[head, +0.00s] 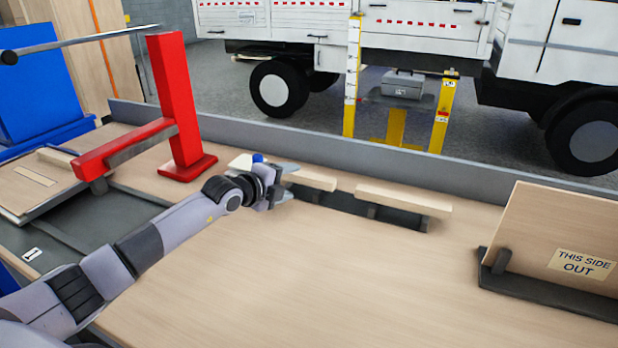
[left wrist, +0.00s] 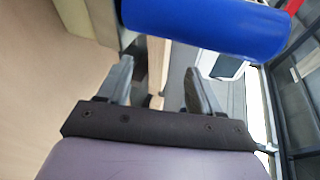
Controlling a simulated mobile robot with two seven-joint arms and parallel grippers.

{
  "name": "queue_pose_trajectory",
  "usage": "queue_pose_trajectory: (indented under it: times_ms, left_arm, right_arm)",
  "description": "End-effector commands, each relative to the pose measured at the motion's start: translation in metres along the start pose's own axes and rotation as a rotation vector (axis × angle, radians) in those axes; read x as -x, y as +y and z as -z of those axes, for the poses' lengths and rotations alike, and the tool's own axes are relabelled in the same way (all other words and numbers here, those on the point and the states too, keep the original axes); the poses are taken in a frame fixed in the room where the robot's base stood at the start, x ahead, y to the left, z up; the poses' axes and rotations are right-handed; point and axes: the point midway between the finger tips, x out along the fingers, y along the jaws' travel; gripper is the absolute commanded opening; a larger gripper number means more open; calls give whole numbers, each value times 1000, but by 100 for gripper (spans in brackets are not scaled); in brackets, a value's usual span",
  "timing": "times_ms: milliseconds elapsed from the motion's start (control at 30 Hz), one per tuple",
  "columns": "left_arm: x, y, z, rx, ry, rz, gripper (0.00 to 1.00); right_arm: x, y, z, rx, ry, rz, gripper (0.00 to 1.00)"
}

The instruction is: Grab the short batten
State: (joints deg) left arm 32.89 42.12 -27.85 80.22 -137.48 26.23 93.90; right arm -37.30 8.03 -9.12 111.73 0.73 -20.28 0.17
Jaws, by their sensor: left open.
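Two pale wooden battens lie along a dark rack near the back edge of the bench in the head view: a left one (head: 312,179) and a right one (head: 403,199). I cannot tell for sure which is the short batten. My left gripper (head: 283,181) is open at the left batten's left part and hides some of it. In the left wrist view a wooden strip (left wrist: 157,62) shows between the spread fingers of this gripper (left wrist: 160,90), with no grip on it. My right gripper is not in view.
A blue rounded thing (left wrist: 205,25) is close above the fingers; a blue bit (head: 257,158) shows by the gripper. A red post (head: 176,100) stands to its left. A board marked "THIS SIDE OUT" (head: 560,235) stands at right. The bench front (head: 300,285) is clear.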

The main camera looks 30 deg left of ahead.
Motion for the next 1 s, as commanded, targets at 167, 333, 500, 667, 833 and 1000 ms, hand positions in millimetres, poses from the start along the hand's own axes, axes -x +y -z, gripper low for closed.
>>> queue_pose_trajectory:
  times_ms: [167,333,500,667,833,1000]
  left_arm:
    - [-11,-1,1,0,-1,1,65]
    - [-30,0,4,-2,-1,1,65]
    - [-47,1,4,0,0,1,65]
    - [-54,1,4,0,0,1,65]
    - [-55,1,4,0,-1,1,65]
    - [-55,1,4,-1,-1,1,45]
  right_arm:
    - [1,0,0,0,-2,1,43]
    - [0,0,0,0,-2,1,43]
    - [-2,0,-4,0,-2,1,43]
    - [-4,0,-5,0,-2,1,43]
    - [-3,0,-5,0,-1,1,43]
    - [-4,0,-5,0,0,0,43]
